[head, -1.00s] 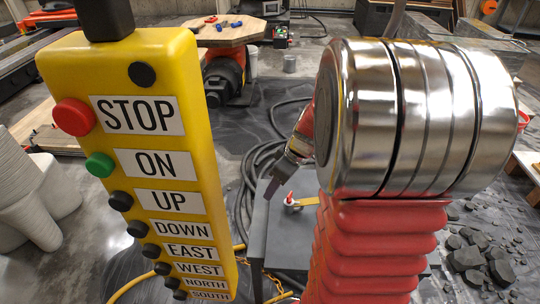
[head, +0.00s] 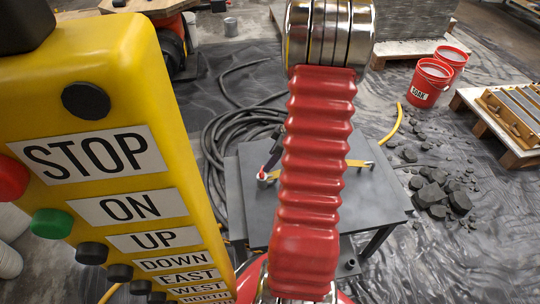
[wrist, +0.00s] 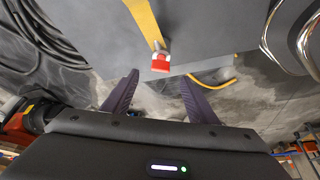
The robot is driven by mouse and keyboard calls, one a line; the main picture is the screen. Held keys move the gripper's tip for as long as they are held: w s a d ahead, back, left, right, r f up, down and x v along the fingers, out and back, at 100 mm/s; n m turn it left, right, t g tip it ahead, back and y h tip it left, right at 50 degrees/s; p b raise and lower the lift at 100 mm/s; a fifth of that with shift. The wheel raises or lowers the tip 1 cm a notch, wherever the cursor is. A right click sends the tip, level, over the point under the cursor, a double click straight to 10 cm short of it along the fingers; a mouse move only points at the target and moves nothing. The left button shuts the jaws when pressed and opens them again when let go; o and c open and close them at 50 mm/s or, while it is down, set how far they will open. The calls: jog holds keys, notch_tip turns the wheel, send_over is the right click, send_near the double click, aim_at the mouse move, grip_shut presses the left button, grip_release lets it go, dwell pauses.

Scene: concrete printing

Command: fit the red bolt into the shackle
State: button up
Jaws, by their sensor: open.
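A small red part (wrist: 160,63) with a pale metal piece lies at the end of a yellow strap (wrist: 145,20) on the grey table. It also shows small in the head view (head: 264,178), near the table's left side. I take it for the red bolt at the shackle, but I cannot tell bolt from shackle or how they sit together. My gripper (wrist: 160,76) is open, its two purple fingers apart and nothing between them. In the wrist view the red part appears just past the fingertips, centred between them. In the head view one purple finger shows close above it.
The grey table (head: 375,205) is otherwise mostly bare. A yellow push-button pendant (head: 170,120) fills the left of the head view. Black hoses (head: 235,130) coil behind the table. Red buckets (head: 428,85), dark rubble (head: 440,195) and a pallet (head: 500,130) stand to the right.

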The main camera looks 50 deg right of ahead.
aim_at(262, 176)
jog(key=shift+f, duration=0.1)
jog(key=shift+x, duration=6.8)
jog(key=shift+w+a, duration=0.1)
jog(key=shift+w, duration=0.05)
jog(key=shift+c, duration=0.4)
jog(key=c, duration=1.2)
jog(key=shift+m, duration=0.3)
jog(key=o, duration=1.3)
